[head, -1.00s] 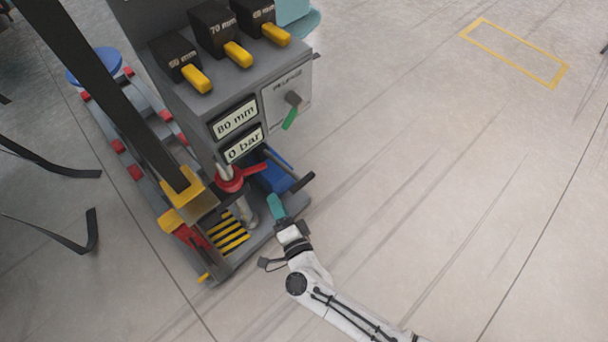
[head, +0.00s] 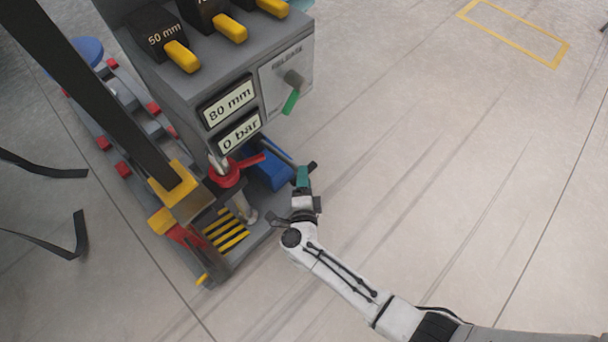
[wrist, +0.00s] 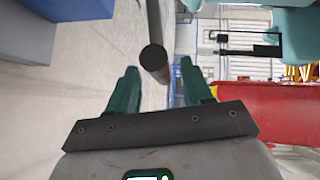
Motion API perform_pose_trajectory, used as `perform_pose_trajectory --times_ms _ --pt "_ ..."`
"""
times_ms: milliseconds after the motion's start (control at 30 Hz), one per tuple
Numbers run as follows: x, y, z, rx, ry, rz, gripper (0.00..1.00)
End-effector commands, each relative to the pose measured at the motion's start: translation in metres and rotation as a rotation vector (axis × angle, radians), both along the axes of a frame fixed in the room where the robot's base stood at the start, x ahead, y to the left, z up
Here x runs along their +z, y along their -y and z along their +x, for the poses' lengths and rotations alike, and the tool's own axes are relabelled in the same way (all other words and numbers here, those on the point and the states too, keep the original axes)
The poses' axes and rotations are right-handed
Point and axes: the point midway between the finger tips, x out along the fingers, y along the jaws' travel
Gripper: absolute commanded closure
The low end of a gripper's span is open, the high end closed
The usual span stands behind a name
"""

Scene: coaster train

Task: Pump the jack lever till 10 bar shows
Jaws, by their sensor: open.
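The jack lever (head: 312,166) is a thin bar with a black grip, sticking out beside the blue pump body (head: 272,168) on the grey machine. In the wrist view, the lever's round dark end (wrist: 153,58) shows between and just beyond my fingers. My gripper (head: 303,174) is open, its teal fingers right by the grip. In the wrist view, the gripper (wrist: 159,78) has a finger on each side of the lever end, with nothing clamped. The pressure display (head: 240,133) reads 0 bar. Above it, another display (head: 230,103) reads 80 mm.
A green-handled release valve (head: 291,100) is on the panel above the lever. A red-handled part (head: 233,175) stands left of the pump, near a yellow-black striped plate (head: 228,232). Open floor lies to the right, with a yellow floor outline (head: 515,35).

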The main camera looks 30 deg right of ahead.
Motion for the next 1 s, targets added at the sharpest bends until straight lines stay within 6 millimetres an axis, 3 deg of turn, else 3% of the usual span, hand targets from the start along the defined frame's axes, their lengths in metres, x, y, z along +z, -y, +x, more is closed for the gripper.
perform_pose_trajectory --times_ms 200,533,1000 --pt "-0.004 0.009 0.018 -0.001 0.000 -0.002 0.50" --pt "-0.003 0.011 0.021 0.001 -0.001 -0.001 0.50" --pt "-0.003 0.011 0.020 0.001 -0.001 -0.001 0.94"
